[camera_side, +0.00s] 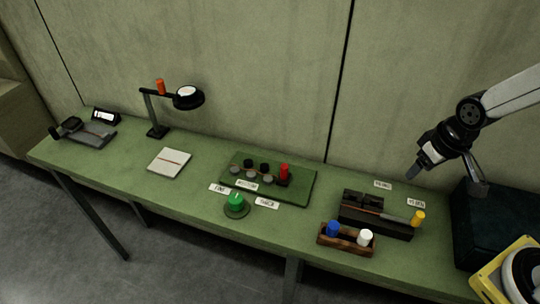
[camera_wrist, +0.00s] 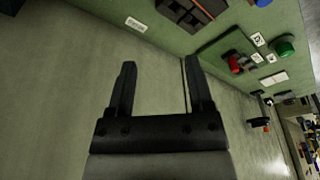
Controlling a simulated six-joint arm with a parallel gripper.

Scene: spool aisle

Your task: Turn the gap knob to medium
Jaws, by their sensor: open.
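A green knob (camera_side: 236,202) on a round dark green base stands near the front edge of the table, in front of a dark green board. Three small white labels fan around its back: left (camera_side: 219,189), middle (camera_side: 247,184) and right (camera_side: 267,203). Their print is too small to read surely, and the knob's pointing direction cannot be told. The knob also shows in the wrist view (camera_wrist: 285,46), at the upper right. My gripper (camera_side: 415,174) is raised above the right part of the table, far from the knob. Its two fingers (camera_wrist: 160,65) are apart with nothing between them.
The board (camera_side: 305,183) carries a red cylinder (camera_side: 284,172) and several small posts behind the knob. A black block with a yellow-tipped handle (camera_side: 417,218) and a wooden holder (camera_side: 326,241) with blue and white pegs stand right of it. A lamp (camera_side: 157,128) stands farther left.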

